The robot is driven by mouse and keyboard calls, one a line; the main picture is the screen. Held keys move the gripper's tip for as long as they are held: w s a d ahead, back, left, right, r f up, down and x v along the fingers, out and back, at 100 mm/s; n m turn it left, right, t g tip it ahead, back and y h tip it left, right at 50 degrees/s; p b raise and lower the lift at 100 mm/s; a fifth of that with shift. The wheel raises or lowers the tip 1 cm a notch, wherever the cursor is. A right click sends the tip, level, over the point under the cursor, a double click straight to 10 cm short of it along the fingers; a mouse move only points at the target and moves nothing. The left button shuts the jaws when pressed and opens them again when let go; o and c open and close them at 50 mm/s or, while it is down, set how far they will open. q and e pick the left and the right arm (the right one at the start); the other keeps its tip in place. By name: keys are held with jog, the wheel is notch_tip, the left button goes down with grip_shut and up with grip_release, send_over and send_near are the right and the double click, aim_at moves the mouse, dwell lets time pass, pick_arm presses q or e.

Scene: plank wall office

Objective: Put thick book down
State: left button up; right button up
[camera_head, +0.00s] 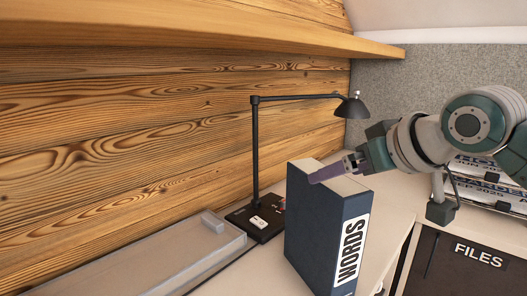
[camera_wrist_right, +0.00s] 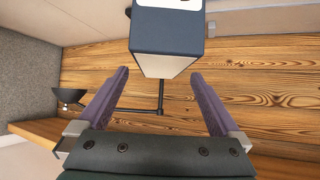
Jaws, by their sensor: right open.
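The thick book (camera_head: 318,230) is dark blue with a white label reading "WORDS" on its spine. It stands upright on the desk in the head view. My right gripper (camera_head: 325,172) is at the book's top edge, one purple finger showing in front of its pale top. In the right wrist view the book (camera_wrist_right: 168,32) lies ahead of the parted fingers (camera_wrist_right: 160,73), its near end about level with the fingertips. The gripper is open; whether a finger touches the book cannot be told. My left gripper is not in view.
A black desk lamp (camera_head: 256,150) stands behind the book, its arm reaching right. A grey tray (camera_head: 200,262) lies to the left along the wooden wall. A wooden shelf (camera_head: 200,28) runs overhead. A dark "FILES" unit (camera_head: 470,270) and stacked papers (camera_head: 490,170) are at right.

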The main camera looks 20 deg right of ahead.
jog(key=v, duration=0.3)
jog(key=shift+s+r, duration=0.25)
